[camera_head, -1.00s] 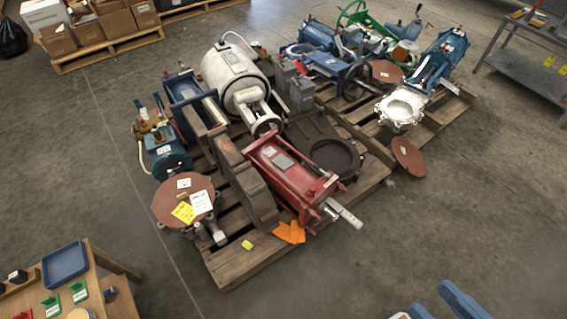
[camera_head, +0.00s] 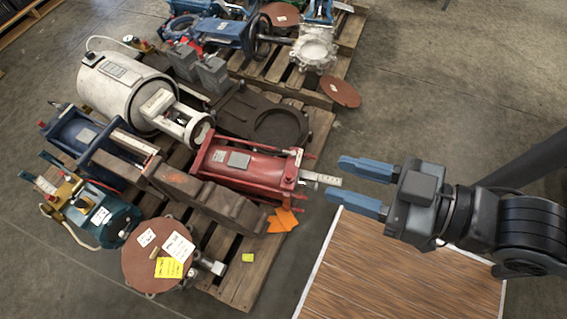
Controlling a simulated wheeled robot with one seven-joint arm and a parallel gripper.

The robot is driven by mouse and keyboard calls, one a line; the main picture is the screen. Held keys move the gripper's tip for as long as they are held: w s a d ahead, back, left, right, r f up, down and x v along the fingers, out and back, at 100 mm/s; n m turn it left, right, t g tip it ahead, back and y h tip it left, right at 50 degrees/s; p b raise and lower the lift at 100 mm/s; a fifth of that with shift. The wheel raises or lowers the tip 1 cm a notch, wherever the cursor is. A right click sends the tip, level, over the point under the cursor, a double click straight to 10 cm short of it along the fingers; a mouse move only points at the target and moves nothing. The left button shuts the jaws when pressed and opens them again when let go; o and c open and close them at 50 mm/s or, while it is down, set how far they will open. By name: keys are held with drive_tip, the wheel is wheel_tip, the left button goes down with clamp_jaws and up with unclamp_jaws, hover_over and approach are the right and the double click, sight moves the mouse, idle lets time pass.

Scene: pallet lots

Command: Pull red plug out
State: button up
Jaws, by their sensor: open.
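No separate red plug can be made out for certain. A red cylinder unit (camera_head: 250,166) lies on the wooden pallet (camera_head: 262,268), its pale metal rod (camera_head: 325,180) pointing right. Small red parts sit at its end frame. A small red piece (camera_head: 196,47) also shows by the grey boxes farther back. My gripper (camera_head: 340,180) comes in from the right with its two blue fingers apart and nothing seen held. The rod's tip appears at the gap between the fingertips in the picture. I cannot tell whether they are at the same height or touching.
A rusty round flange (camera_head: 158,256) with tags, a teal motor (camera_head: 104,214) and a white tank (camera_head: 122,88) crowd the pallet. A wood-grained surface (camera_head: 400,275) with white edges lies below my arm. Bare floor (camera_head: 440,90) is clear at the upper right.

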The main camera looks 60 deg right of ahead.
drive_tip(key=shift+o, duration=0.6)
drive_tip(key=shift+f, duration=0.1)
drive_tip(key=w+d+f+m+g+h+b, duration=0.1)
drive_tip(key=w+d+f+m+g, duration=0.15)
drive_tip(key=f, duration=0.75)
drive_tip(key=w+d+f+m+g, duration=0.1)
drive_tip(key=w+f+m+g, duration=0.25)
drive_tip(key=f, duration=0.65)
drive_tip(key=w+d+f+m+g+h+b, duration=0.1)
drive_tip(key=w+d+f+m+g, duration=0.15)
drive_tip(key=f, duration=0.75)
drive_tip(key=w+d+f+m+g, duration=0.2)
drive_tip(key=d+f, duration=0.1)
drive_tip(key=w+d+f+m+g+y, duration=0.1)
drive_tip(key=w+d+f+m, duration=0.2)
drive_tip(key=w+d+f+m+g, duration=0.2)
drive_tip(key=w+d+f+m, duration=0.1)
drive_tip(key=d, duration=0.1)
drive_tip(key=shift+d+m+g+y, duration=0.1)
drive_tip(key=shift+m+g+y, duration=0.15)
drive_tip(key=shift+g+y, duration=0.15)
drive_tip(key=shift+w+d+m+g+b, duration=0.1)
drive_tip(key=shift+d+m+g+b, duration=0.2)
drive_tip(key=shift+d, duration=0.1)
